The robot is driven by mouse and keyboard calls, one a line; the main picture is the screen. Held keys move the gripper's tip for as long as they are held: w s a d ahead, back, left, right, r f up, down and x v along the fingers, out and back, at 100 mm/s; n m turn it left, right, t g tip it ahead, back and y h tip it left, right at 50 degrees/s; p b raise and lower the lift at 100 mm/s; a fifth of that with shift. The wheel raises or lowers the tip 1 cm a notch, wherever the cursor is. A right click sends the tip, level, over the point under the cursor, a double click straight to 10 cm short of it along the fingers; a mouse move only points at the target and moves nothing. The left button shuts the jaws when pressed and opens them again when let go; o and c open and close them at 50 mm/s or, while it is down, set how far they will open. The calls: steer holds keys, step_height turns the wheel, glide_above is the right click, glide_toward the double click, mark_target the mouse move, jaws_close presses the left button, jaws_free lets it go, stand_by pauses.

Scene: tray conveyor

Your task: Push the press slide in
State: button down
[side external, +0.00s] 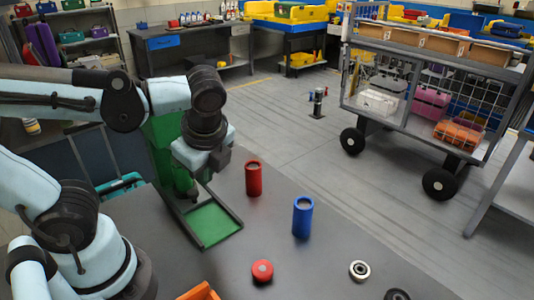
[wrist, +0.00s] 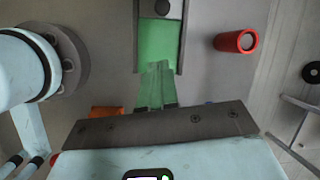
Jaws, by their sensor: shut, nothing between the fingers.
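The press is a green upright body (side external: 163,140) in the side view, partly hidden behind my arm. Its slide is a flat green plate (side external: 210,224) in a dark frame, extending over the grey table toward the camera. In the wrist view the green slide (wrist: 158,42) lies at the top centre between dark rails, with a dark round part at its upper edge. My gripper (side external: 205,170) hangs over the back end of the slide, close beside the press. It is shut and empty. Its fingertips are hard to make out, and I cannot tell whether it touches the press or slide.
A red puck (side external: 262,271), a metal ring (side external: 359,270) and a dark ring (side external: 397,295) lie nearer the camera. An orange bin (side external: 200,292) shows at the bottom edge.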

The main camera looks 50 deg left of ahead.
mark_target(196, 191)
steer(key=w+a+f+n+y, duration=0.1)
steer(key=f+n, duration=0.2)
steer(key=n, duration=0.4)
steer(key=w+a+f+n, duration=0.1)
steer(key=f+n, duration=0.2)
steer(key=n, duration=0.4)
steer(key=w+a+f+n+y, duration=0.1)
steer(key=f+n, duration=0.3)
steer(key=n, duration=0.3)
steer(key=shift+w+n+t+y, duration=0.3)
steer(key=shift+t, duration=0.1)
steer(key=shift+s+a+f, duration=0.1)
steer(key=shift+s+a, duration=0.2)
steer(key=shift+a, duration=0.25)
steer(key=shift+s+a+f, duration=0.1)
steer(key=shift+s+a, duration=0.2)
steer(key=shift+a, duration=0.2)
steer(key=shift+s+a, duration=0.35)
steer(key=shift+a, duration=0.3)
steer(key=shift+a, duration=1.7)
